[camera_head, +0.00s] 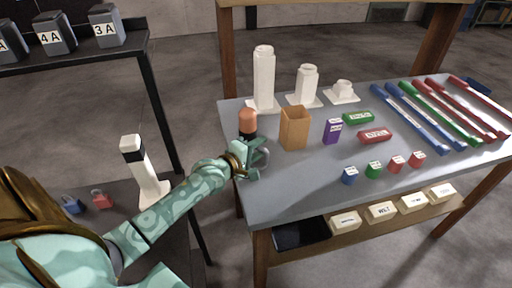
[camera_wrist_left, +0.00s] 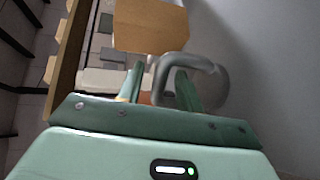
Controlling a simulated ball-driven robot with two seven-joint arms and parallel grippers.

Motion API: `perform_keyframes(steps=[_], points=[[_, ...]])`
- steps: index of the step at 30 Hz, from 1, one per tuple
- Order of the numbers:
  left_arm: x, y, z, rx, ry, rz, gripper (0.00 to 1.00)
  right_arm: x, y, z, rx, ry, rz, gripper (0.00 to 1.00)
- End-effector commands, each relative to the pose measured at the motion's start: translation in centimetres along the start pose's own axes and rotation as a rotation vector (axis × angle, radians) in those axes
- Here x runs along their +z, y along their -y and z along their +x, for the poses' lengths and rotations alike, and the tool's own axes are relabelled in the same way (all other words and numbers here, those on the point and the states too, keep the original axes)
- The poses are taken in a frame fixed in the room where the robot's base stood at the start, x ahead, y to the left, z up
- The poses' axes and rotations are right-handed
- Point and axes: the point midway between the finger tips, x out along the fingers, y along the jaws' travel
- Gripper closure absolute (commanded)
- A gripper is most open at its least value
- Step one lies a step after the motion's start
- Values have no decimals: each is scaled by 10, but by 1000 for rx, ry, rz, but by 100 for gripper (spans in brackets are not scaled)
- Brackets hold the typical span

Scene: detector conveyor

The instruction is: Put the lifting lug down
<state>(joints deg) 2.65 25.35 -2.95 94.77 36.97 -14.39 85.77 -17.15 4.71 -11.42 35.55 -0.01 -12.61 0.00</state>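The lifting lug (camera_head: 263,157) is a grey metal loop at the left edge of the grey tabletop. My left gripper (camera_head: 248,165) is at the lug, low by the table's edge. In the left wrist view, one leg of the curved lug (camera_wrist_left: 208,64) lies between the two fingers (camera_wrist_left: 160,75), and the rest bends round outside the right finger. The fingers look closed on that leg. I cannot tell whether the lug touches the tabletop. My right gripper is not in view.
The workbench (camera_head: 290,190) holds a dark cylinder with an orange top (camera_head: 248,121) just behind my gripper and a brown box (camera_head: 295,128) beyond it. White posts (camera_head: 264,75) stand at the back. Small colored blocks (camera_head: 350,175) lie right. Bare tabletop lies right of the lug.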

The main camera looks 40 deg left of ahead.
Motion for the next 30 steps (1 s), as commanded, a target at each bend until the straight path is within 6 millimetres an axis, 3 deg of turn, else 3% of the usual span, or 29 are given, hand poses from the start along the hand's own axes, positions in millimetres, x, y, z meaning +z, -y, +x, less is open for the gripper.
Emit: perform_keyframes(steps=[5,12,18,22,30], points=[[0,-3,-18,0,0,-1,64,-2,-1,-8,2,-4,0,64],[0,-4,-74,-1,0,0,64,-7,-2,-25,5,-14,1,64],[0,-3,-109,0,0,0,64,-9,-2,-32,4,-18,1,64],[0,-2,-119,0,1,-1,64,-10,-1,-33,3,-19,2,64],[0,-2,-120,1,0,-1,64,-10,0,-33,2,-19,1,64]])
